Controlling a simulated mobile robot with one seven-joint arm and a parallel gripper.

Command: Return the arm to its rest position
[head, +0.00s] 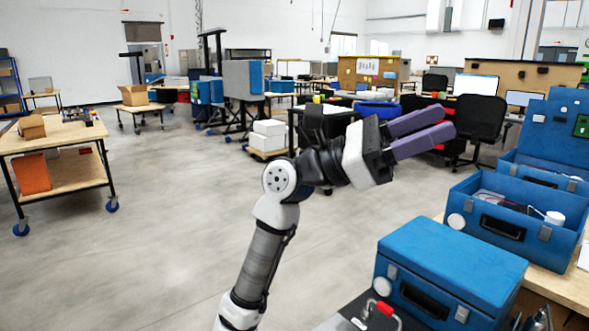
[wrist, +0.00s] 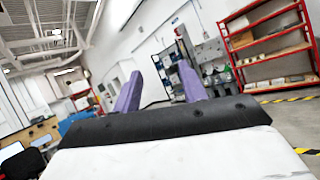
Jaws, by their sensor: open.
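My gripper (head: 447,127) is raised in the air in the middle of the head view, its two purple fingers pointing right. The fingers are apart and nothing is between them. In the wrist view my gripper (wrist: 160,85) shows both purple fingers spread, with the room's far wall and ceiling beyond. My arm rises from the bottom of the head view and bends at the elbow. The gripper touches nothing that I can see.
A closed blue case (head: 455,262) and an open blue case (head: 515,215) stand on a wooden bench at the right. A wheeled wooden table (head: 60,138) is at the left. The grey floor (head: 150,220) between is clear. Red shelves (wrist: 268,50) show in the wrist view.

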